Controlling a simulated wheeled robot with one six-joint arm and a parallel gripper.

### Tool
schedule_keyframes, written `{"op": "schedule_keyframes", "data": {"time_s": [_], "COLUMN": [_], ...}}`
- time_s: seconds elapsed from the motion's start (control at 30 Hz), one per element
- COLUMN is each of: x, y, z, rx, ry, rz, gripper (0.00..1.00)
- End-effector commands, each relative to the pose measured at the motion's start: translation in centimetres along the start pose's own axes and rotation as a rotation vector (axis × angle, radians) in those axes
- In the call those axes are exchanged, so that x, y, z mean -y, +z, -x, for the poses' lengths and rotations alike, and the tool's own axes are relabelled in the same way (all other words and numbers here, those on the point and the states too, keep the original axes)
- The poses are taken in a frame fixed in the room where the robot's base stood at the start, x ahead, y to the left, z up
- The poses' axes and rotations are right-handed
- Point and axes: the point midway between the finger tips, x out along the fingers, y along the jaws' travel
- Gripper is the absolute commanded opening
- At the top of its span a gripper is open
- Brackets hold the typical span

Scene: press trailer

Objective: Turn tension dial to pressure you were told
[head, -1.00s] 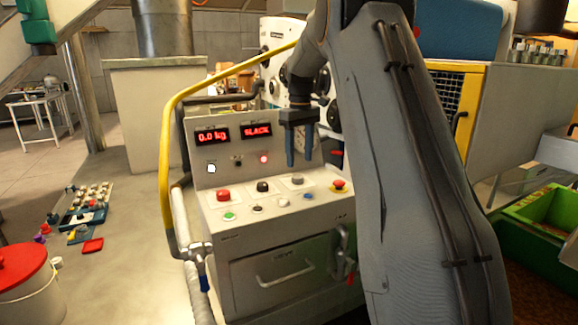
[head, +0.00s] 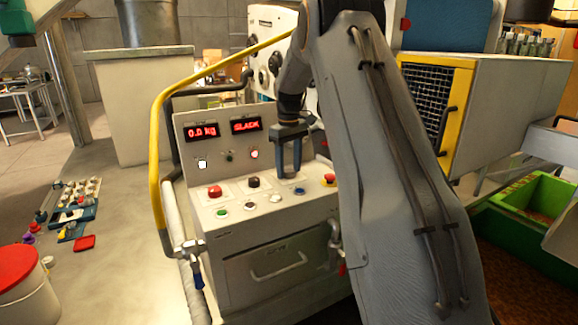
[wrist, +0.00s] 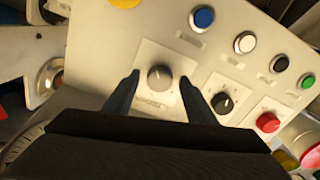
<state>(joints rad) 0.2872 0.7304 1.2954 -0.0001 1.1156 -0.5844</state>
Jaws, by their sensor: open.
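A grey round dial (wrist: 160,77) on a pale square plate sits between my fingertips in the wrist view; its printed label is too small to read. A black dial (wrist: 222,103) is beside it, also shown in the head view (head: 253,182). My gripper (head: 289,166) is open over the right part of the sloped control panel (head: 222,226), and in the wrist view its fingers (wrist: 160,83) stand either side of the grey dial, without visible contact. In the head view the fingers largely hide that dial. The displays read 0.0 kg (head: 202,131) and SLACK (head: 246,125).
A yellow rail (head: 156,150) runs along the console's left side. My arm covers the console's right side.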

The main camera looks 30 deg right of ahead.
Motion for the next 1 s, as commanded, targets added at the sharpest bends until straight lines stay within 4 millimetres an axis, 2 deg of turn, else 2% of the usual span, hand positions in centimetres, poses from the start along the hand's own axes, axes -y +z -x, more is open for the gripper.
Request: {"op": "schedule_keyframes", "data": {"time_s": [0.1,0.13,0.37,0.67,1.0], "x": [-0.04,-0.04,-0.06,-0.06,-0.09], "y": [0.02,0.03,0.04,0.03,-0.03], "z": [-0.01,-0.02,0.0,0.0,-0.01], "rx": [0.0,0.0,0.0,0.0,-0.001], "ry": [0.0,0.0,0.0,0.0,0.0], "rz": [-0.001,-0.001,-0.001,-0.037,-0.253], "gripper": [0.51,0.48,0.1,0.1,0.1]}}
